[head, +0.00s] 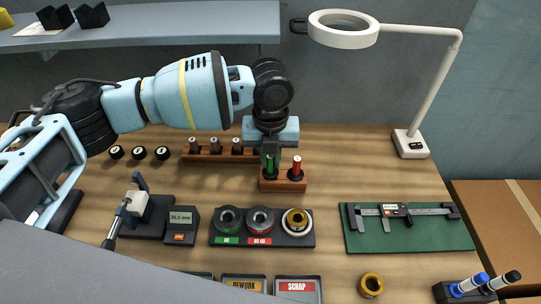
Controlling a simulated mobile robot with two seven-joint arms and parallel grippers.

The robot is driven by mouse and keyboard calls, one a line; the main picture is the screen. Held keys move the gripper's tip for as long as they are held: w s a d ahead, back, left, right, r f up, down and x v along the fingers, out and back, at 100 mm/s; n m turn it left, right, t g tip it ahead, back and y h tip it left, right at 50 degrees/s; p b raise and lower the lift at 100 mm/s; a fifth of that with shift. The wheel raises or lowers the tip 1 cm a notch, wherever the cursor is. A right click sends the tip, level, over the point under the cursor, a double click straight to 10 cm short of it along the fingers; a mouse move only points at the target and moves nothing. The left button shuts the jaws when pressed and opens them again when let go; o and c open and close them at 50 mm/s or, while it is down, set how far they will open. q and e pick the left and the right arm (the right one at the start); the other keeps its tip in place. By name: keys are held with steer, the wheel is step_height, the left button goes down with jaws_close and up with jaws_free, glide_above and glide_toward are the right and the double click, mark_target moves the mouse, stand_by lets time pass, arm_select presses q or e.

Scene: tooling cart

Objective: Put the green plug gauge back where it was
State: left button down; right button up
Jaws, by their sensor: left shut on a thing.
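The green plug gauge (270,165) shows as a narrow green strip between the fingers of my left gripper (270,158). My left gripper points down and is shut on it. The gauge is upright at the left side of a small brown wooden stand (283,186). I cannot tell whether its lower end is inside the stand or just above it. A red plug gauge (297,166) stands upright at the right side of the same stand, close beside my fingers. My right gripper is not in view.
Behind is a wooden rack (216,158) with several grey pins. In front are a black holder (262,240) with rings, a digital readout (181,225) and a scrap tray (298,288). A caliper (405,210) lies on a green mat (410,240). A lamp (411,143) stands back right.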

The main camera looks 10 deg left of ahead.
arm_select(q)
steer(key=shift+f, duration=0.4)
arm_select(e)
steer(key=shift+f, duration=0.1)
arm_select(q)
steer(key=c, duration=1.4)
jaws_free()
